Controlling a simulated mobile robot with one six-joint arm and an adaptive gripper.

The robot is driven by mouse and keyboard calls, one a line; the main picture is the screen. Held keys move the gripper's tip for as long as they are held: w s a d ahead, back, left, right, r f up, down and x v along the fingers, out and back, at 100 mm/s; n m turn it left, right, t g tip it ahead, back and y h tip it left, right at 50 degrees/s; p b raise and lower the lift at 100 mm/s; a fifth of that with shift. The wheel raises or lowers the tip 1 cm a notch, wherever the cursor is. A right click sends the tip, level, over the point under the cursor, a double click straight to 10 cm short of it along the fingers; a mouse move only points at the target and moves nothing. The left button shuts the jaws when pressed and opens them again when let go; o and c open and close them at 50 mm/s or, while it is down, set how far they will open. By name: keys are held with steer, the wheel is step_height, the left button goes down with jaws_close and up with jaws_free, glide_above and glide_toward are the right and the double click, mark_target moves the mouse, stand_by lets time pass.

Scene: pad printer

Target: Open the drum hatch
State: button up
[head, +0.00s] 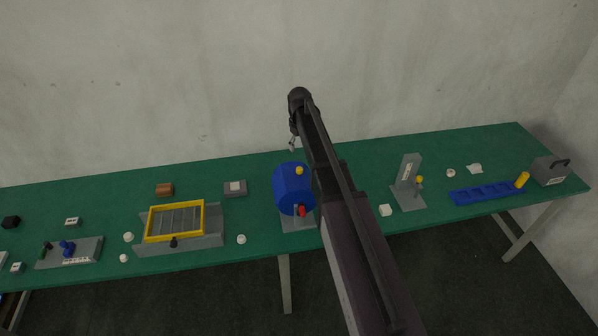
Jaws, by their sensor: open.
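The blue drum (288,192) sits on a grey base (291,225) near the middle of the green table. A yellow knob (299,170) is on its upper part and a red knob (301,211) is at its lower front. I cannot make out the outline of the hatch on the drum or tell whether it is open. My gripper (292,145) is small in the head view, open, above and behind the drum, apart from it. My arm passes close to the drum's right side in the picture and hides some of the table there.
A yellow-framed tray (175,204) with a grey base stands left of the drum. The wall is close behind the table.

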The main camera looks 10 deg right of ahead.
mark_target(299, 169)
steer(key=shift+f+b, duration=5.55)
steer(key=shift+f, duration=0.3)
steer(key=shift+c, duration=0.2)
steer(key=shift+a, duration=0.1)
jaws_close()
